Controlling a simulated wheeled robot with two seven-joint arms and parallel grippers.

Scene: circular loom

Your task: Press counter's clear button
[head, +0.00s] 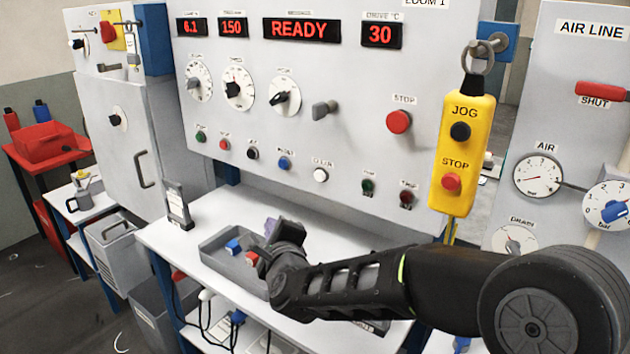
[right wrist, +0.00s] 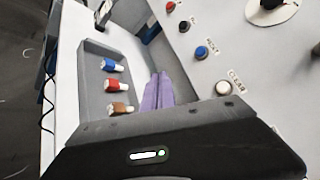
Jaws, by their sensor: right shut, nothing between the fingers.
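The counter's clear button is a round white button (head: 320,175) low on the grey panel, right of a blue button. It also shows in the right wrist view (right wrist: 224,88), with its label beside it. My right gripper (head: 270,226) is below and left of the button in the head view, above the tray and apart from the panel. Its purple fingers (right wrist: 158,88) are together and hold nothing. My left gripper is in neither view.
A grey tray (head: 214,250) on the white bench holds small blue, red and brown fittings. Neighbouring blue (head: 284,163) and black (head: 252,154) buttons sit left of the white one. A small upright card stand (head: 178,205) is at left. A yellow pendant (head: 462,150) hangs at right.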

